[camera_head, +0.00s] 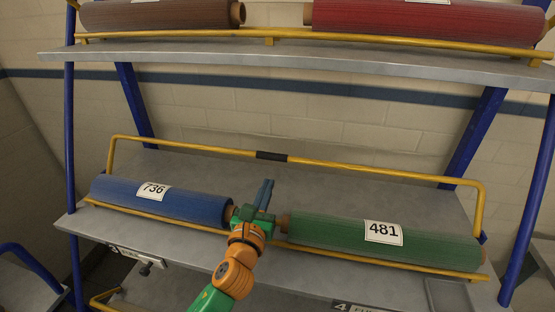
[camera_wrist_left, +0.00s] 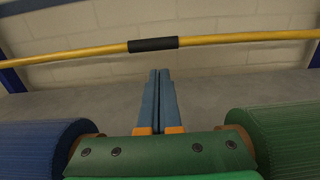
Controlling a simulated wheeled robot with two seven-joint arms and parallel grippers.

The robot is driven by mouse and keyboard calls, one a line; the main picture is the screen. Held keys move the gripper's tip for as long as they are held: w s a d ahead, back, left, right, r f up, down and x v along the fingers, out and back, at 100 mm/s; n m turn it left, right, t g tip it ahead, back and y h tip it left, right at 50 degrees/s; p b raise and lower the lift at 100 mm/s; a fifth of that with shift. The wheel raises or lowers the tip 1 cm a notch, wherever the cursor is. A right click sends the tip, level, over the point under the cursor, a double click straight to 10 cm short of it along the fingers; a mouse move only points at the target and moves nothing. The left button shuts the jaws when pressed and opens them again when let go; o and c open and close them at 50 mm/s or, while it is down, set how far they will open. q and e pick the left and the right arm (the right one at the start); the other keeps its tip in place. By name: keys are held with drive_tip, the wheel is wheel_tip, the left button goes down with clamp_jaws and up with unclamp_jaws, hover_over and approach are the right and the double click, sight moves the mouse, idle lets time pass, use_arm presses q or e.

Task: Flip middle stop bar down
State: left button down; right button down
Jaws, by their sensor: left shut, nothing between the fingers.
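The middle stop bar (camera_head: 340,165) is a yellow tube frame with a black grip (camera_head: 271,156) at its centre. It stands raised behind the rolls on the middle shelf. In the left wrist view the yellow bar (camera_wrist_left: 230,39) runs across the top, its black grip (camera_wrist_left: 153,44) above my fingers. My left gripper (camera_head: 265,186) is shut and empty, pointing toward the grip between the two rolls. In the left wrist view its blue fingertips (camera_wrist_left: 160,75) are together, below the grip with a gap seen between. My right gripper is not in view.
A blue roll labelled 736 (camera_head: 190,204) lies left of my gripper and a green roll labelled 481 (camera_head: 340,232) lies right. A lower yellow rail (camera_head: 350,258) runs along the shelf front. The upper shelf (camera_head: 270,55) holds brown and red rolls. Blue posts stand at both sides.

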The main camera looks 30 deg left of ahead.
use_arm(q)
drive_tip(key=x, duration=0.8)
drive_tip(key=shift+d+r, duration=0.1)
drive_tip(key=shift+r, duration=0.1)
drive_tip(key=shift+s, duration=0.1)
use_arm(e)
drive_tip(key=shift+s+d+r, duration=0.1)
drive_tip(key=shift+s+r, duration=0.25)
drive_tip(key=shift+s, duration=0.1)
use_arm(q)
drive_tip(key=shift+s+r, duration=0.1)
drive_tip(key=shift+s+t, duration=0.1)
drive_tip(key=shift+t, duration=0.3)
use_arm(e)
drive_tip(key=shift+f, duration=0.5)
